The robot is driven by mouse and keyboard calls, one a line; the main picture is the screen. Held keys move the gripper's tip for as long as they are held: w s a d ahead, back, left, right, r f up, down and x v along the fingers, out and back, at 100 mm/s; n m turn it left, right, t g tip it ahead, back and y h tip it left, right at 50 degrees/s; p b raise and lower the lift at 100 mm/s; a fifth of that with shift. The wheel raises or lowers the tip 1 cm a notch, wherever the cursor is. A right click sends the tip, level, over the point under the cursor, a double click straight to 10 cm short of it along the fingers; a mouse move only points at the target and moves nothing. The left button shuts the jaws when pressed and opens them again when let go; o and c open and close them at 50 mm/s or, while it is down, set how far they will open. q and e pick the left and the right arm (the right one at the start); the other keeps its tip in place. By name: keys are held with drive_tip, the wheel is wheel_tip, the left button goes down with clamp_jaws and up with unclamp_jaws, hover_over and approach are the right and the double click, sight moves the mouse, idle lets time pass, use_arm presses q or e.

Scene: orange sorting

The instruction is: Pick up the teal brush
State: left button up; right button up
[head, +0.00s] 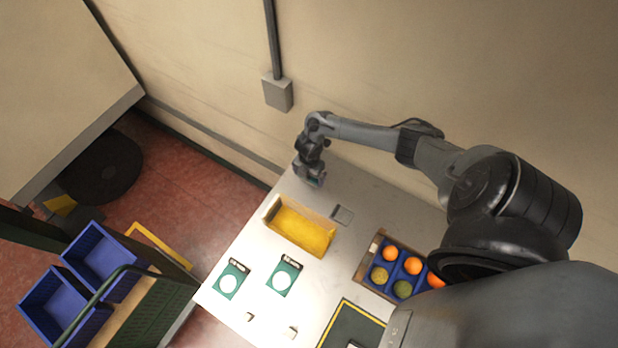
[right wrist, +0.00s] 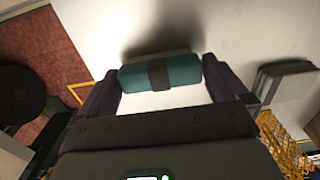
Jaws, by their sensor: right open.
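The teal brush (right wrist: 182,70) lies crosswise between the fingertips of my right gripper (right wrist: 160,88) in the right wrist view. It has a dark band around its middle, and a pale strip shows along its far edge. The jaws are open, with one dark finger by each end of the brush; I cannot tell whether either touches it. In the head view my right gripper (head: 310,172) points down at the table's far corner, by the wall. A bit of teal (head: 317,182) shows under it there; the rest is hidden. My left gripper is not in view.
A yellow basket (head: 300,232) and a small grey block (head: 342,215) stand near the gripper. Two teal cards with white discs (head: 231,281), a divided fruit crate (head: 364,266) and a dark yellow-edged mat (head: 345,330) are nearer. The wall (head: 380,70) is close behind.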

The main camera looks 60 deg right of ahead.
drive_tip(key=shift+c, duration=0.2)
drive_tip(key=c, duration=0.7)
drive_tip(key=shift+o, duration=0.2)
drive_tip(key=shift+r, duration=0.15)
